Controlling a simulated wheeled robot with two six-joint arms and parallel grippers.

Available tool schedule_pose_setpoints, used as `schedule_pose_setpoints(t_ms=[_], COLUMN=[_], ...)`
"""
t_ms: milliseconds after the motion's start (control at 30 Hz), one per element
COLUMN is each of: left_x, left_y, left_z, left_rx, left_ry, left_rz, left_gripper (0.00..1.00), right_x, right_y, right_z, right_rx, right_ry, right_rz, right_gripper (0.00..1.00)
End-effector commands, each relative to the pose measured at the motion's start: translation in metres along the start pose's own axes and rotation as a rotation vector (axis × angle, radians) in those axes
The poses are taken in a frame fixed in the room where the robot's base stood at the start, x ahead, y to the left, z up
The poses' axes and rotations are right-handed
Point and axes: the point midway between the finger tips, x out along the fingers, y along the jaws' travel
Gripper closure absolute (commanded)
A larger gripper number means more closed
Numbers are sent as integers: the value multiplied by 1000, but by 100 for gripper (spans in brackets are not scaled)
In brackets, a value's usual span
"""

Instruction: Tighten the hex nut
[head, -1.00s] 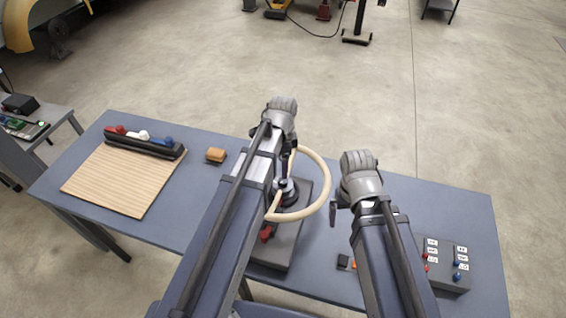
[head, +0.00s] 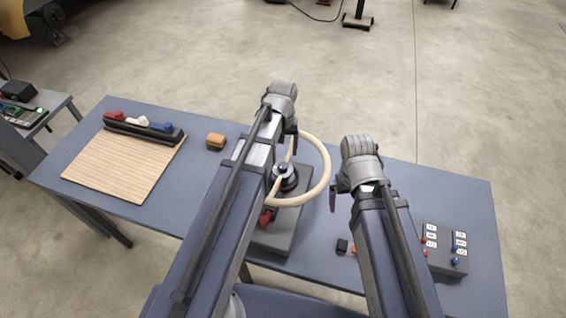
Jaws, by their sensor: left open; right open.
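A cream ring-shaped wheel (head: 326,180) sits over a dark base plate (head: 274,238) in the middle of the table. Its dark hub (head: 284,180) carries a small grey part at its centre; it is too small to tell whether this is the hex nut. My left gripper (head: 289,146) is open, over the far side of the wheel and partly hidden by its own arm, which also covers the wheel's left side. My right gripper (head: 336,198) is open, just right of the wheel's rim and apart from it, with nothing visible in it.
The blue-grey table (head: 210,182) has a wooden board (head: 122,172), a dark rack (head: 143,132) with coloured handles and an orange-brown block (head: 215,141) at the left. A red part (head: 266,217) is on the base plate. A switch box (head: 443,250) and a small black piece (head: 342,246) are at the right.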

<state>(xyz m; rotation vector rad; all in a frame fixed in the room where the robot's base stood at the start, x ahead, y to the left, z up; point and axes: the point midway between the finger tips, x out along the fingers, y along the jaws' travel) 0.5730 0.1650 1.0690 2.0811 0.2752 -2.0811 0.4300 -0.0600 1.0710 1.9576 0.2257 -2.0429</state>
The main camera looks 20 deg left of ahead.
Motion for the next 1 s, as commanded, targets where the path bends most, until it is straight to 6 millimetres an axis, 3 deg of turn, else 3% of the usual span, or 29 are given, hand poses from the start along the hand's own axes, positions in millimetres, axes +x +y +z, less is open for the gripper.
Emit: schedule_pose_setpoints(t_ms=[200,533,1000], left_x=[0,8,63], left_y=[0,0,0], left_z=[0,0,0], left_rx=[-130,-134,-133], left_ry=[0,0,0], left_rz=[0,0,0], left_gripper=[23,23,23], right_x=[0,8,62], right_y=[0,-1,-6], right_z=[0,0,-4], right_rx=[0,-1,-6], right_ry=[0,0,0], right_rz=[0,0,1], right_gripper=[0,0,0])
